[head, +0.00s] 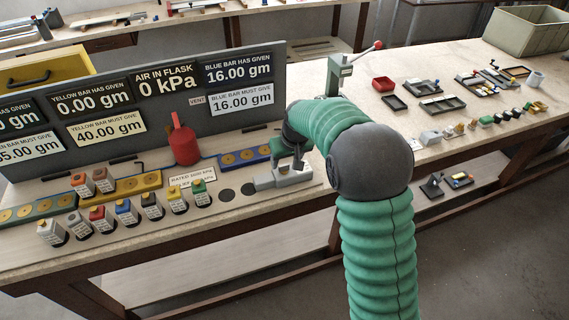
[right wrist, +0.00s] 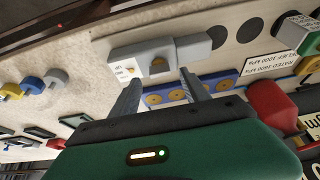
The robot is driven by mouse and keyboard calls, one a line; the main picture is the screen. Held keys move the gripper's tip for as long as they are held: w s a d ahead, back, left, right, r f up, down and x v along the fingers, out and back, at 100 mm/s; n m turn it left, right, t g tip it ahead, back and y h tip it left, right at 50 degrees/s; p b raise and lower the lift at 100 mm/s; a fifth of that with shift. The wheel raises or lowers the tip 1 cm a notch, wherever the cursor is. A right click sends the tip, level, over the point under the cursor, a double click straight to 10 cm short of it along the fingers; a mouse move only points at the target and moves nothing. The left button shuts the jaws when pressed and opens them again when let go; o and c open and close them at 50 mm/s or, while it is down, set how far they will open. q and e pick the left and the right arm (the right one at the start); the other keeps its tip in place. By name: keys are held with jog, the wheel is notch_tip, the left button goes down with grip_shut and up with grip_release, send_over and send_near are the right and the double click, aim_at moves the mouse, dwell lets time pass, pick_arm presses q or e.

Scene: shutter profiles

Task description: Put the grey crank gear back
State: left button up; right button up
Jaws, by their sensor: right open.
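I cannot surely pick out a grey crank gear. A light grey block-like fixture (head: 283,177) stands at the front of the bench, below my right gripper (head: 288,164). In the right wrist view the fixture (right wrist: 160,53) shows a brass-coloured spot and a white label. My right gripper (right wrist: 160,77) is open, fingers apart over the fixture's near edge, nothing visible between them. My left gripper is out of view.
A red flask (head: 183,143) and a blue bar (head: 243,155) with brass discs stand behind the fixture. A grey lever press (head: 339,75) stands behind my arm. Small trays (head: 442,104) and parts fill the right bench.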

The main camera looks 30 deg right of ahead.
jog(key=d+v, duration=0.1)
jog(key=v, duration=0.8)
jog(key=s+a+f+n, duration=0.1)
jog(key=s+a+f, duration=0.6)
jog(key=s+a, duration=0.1)
jog(key=s+a+f+n+g+y, duration=0.1)
jog(key=s+a+f, duration=0.6)
jog(key=s, duration=0.4)
jog(key=shift+a+f+n+g, duration=0.2)
jog(key=shift+a+n+g, duration=0.15)
jog(key=shift+a, duration=0.5)
jog(key=shift+s, duration=0.15)
